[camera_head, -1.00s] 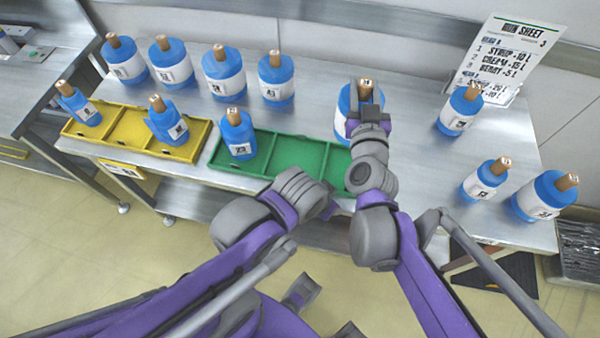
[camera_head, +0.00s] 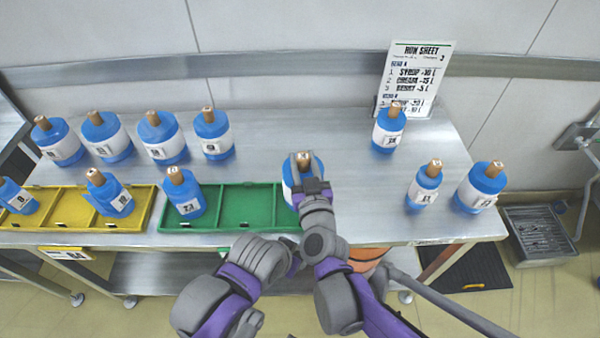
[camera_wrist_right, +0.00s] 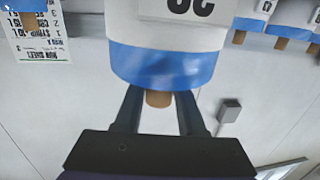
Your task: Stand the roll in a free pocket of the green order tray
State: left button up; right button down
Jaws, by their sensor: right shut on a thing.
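My right gripper (camera_head: 306,182) is shut on the brown core of a blue roll with a white label (camera_head: 287,176). In the right wrist view the roll (camera_wrist_right: 165,62) hangs from the fingers (camera_wrist_right: 158,105), core between them. The green order tray (camera_head: 248,226) is at the table's front edge. Its left pocket holds another blue roll (camera_head: 183,198); its middle pocket is empty. The held roll and my right arm cover the tray's right end, so I cannot tell the roll's height there. My left gripper (camera_head: 293,262) is low in front of the tray, its fingers unclear.
A yellow tray (camera_head: 68,210) with blue rolls stands left of the green one. Several rolls (camera_head: 163,142) line the table's back left. More rolls (camera_head: 424,188) stand at the right. A run sheet (camera_head: 415,72) leans at the back.

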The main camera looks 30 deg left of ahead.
jog(key=shift+f, duration=1.8)
pick_arm(q)
jog(key=shift+f, duration=0.3)
pick_arm(e)
jog(key=shift+f, duration=0.15)
pick_arm(q)
jog(key=shift+b, duration=0.3)
pick_arm(e)
jog(key=c, duration=0.5)
grip_release()
